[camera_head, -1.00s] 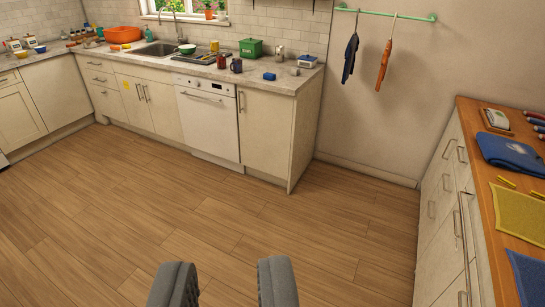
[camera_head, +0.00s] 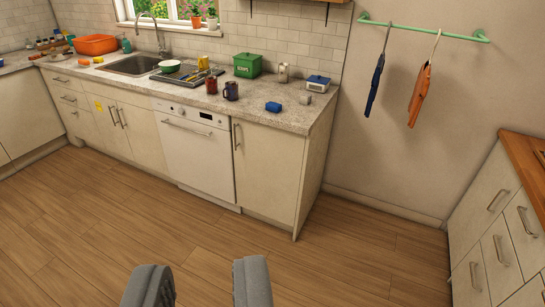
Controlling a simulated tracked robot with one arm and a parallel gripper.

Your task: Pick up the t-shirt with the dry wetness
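Two garments hang from a green wall rail (camera_head: 425,31) at the upper right. One is a dark blue garment (camera_head: 375,86); the other is an orange garment (camera_head: 419,95) on a hanger. Both are seen nearly edge-on, so I cannot tell which is a t-shirt, and their wetness cannot be told. My gripper (camera_head: 202,282) shows at the bottom, its two grey fingers wide apart with only floor between them. It is open, empty and well away from the garments.
A counter (camera_head: 250,112) with a sink (camera_head: 138,65), green box (camera_head: 247,65), mugs and small items runs along the back wall, above a white dishwasher (camera_head: 194,148). A wood-topped drawer cabinet (camera_head: 490,220) stands at right. The wooden floor (camera_head: 110,235) between is clear.

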